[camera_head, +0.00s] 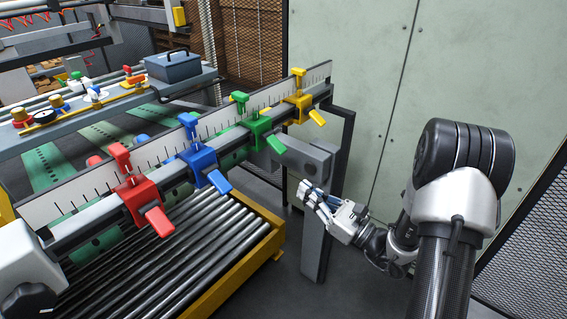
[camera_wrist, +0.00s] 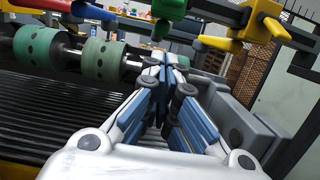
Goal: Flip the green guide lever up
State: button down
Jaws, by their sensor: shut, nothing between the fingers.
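The green guide (camera_head: 255,125) is clamped on the ruled rail, between the blue and yellow guides. Its green lever (camera_head: 275,143) slants down and out towards the lower right.
The blue guide (camera_head: 200,156), red guide (camera_head: 137,192) and yellow guide (camera_head: 299,107) share the rail, levers also slanting down. A grey block (camera_head: 305,158) and post stand close beside my gripper. Metal rollers (camera_head: 190,262) lie below the rail. A green panel wall (camera_head: 375,80) stands behind.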

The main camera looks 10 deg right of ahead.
aim_at(275, 144)
jog(key=w+a+r+b, duration=0.3)
jog(key=w+a+r, duration=0.1)
jog(key=w+r, duration=0.1)
jog(key=shift+x, duration=0.75)
jog(key=shift+d+r+p, duration=0.15)
jog(key=shift+p, duration=0.15)
